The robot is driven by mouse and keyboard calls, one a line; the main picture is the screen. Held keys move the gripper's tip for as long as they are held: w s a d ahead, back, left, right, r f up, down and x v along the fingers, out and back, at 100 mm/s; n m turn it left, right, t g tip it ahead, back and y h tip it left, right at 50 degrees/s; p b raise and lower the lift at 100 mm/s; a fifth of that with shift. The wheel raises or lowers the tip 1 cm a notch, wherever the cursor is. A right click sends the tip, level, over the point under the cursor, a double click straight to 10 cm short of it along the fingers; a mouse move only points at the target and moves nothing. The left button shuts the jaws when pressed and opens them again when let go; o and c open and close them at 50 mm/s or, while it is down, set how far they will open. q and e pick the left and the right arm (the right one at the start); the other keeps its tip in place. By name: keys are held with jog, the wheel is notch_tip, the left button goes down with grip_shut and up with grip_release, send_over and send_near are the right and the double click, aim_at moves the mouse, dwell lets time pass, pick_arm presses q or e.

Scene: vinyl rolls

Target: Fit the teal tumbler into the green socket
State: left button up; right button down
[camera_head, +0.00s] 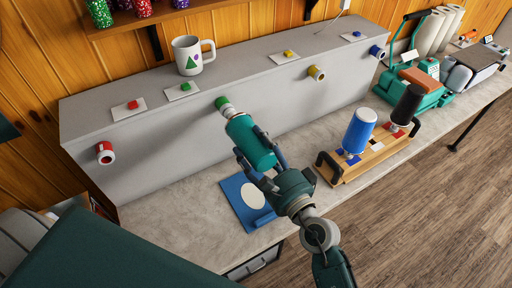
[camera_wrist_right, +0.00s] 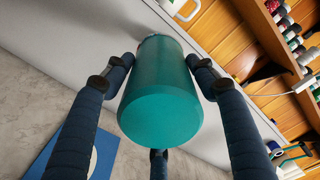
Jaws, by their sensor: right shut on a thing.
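The teal tumbler (camera_head: 252,143) is held tilted in front of the grey box, its far end up against or close to the green socket (camera_head: 222,102). I cannot tell whether that end is inside the socket. My right gripper (camera_head: 262,164) is shut on the tumbler. In the right wrist view the tumbler (camera_wrist_right: 162,95) shows its round base toward me with the fingers around it, and its far end is near the grey wall. The socket is hidden there. My left gripper is not in view.
The grey box (camera_head: 180,135) also bears a red socket (camera_head: 105,152), a yellow socket (camera_head: 316,73) and a blue socket (camera_head: 377,51). A white mug (camera_head: 188,55) stands on top. A wooden rack (camera_head: 375,157) holds blue and black tumblers. A blue mat (camera_head: 236,190) lies below.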

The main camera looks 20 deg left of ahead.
aim_at(267, 164)
jog(key=shift+w+a+r, duration=0.1)
jog(key=shift+w+a, duration=0.05)
jog(key=shift+a, duration=0.1)
dwell(1.2)
dwell(0.3)
jog(key=c, duration=0.8)
grip_release()
jog(key=shift+o, duration=1.3)
jog(key=shift+w+a, duration=0.15)
jog(key=shift+a, duration=0.05)
jog(key=o, duration=0.5)
jog(key=shift+d, duration=0.1)
jog(key=shift+p+v, duration=0.35)
jog(key=shift+v, duration=3.25)
